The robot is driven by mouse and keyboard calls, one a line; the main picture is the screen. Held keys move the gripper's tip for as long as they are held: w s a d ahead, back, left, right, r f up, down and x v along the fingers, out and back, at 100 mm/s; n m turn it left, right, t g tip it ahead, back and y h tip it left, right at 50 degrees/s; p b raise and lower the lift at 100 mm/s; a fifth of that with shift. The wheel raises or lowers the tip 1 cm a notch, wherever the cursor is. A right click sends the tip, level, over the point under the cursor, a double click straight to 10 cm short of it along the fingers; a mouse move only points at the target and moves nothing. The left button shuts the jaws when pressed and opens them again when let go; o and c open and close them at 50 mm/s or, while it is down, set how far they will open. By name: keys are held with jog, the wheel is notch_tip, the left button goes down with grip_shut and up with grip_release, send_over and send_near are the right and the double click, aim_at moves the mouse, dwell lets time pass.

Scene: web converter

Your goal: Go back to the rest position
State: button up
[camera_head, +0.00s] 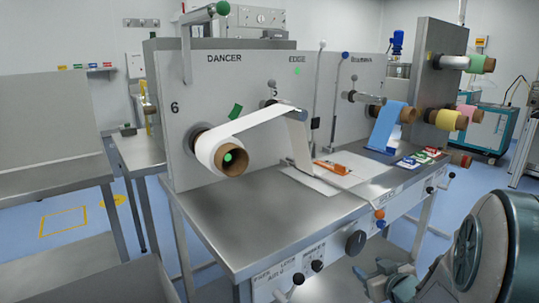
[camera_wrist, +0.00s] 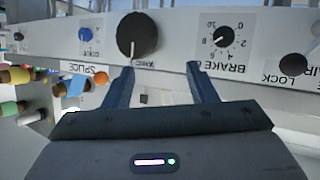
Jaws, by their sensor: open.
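My gripper (camera_wrist: 161,75) is open and empty in the wrist view. Its two dark blue-grey fingers point at the converter's control panel, with a large black knob (camera_wrist: 137,35) beyond the left finger and a brake dial (camera_wrist: 222,37) beyond the right one. The fingers appear apart from both; the exact gap is hard to judge. In the head view my arm is at the lower right, and my gripper (camera_head: 372,283) is low in front of the table; its fingertips are not clear there. The large black knob also shows in the head view (camera_head: 356,242).
The web converter's steel table (camera_head: 240,225) carries a white roll (camera_head: 218,152), a blue web (camera_head: 388,125) and an orange-handled tool (camera_head: 337,168). Small knobs and levers stick out along its front edge. A side table (camera_head: 135,153) stands left. Blue floor (camera_head: 75,222) shows at left.

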notch_tip(320, 180, up, 6)
jog(key=s+m+g+h+p, duration=0.2)
jog(key=h+p, duration=0.2)
jog(key=s+a+r+m+g+p, duration=0.1)
jog(key=s+a+r+g+p, duration=0.3)
jog(key=s, duration=0.5)
jog(key=s+a+r+m+g+y+p, duration=0.1)
jog(key=s+a+r+g+p, duration=0.3)
jog(key=s, duration=0.5)
notch_tip(320, 180, up, 2)
jog(key=a, duration=0.2)
jog(key=shift+s+a+r+y+p, duration=0.25)
jog(key=shift+s+a+y+p, duration=0.05)
jog(key=shift+s, duration=0.1)
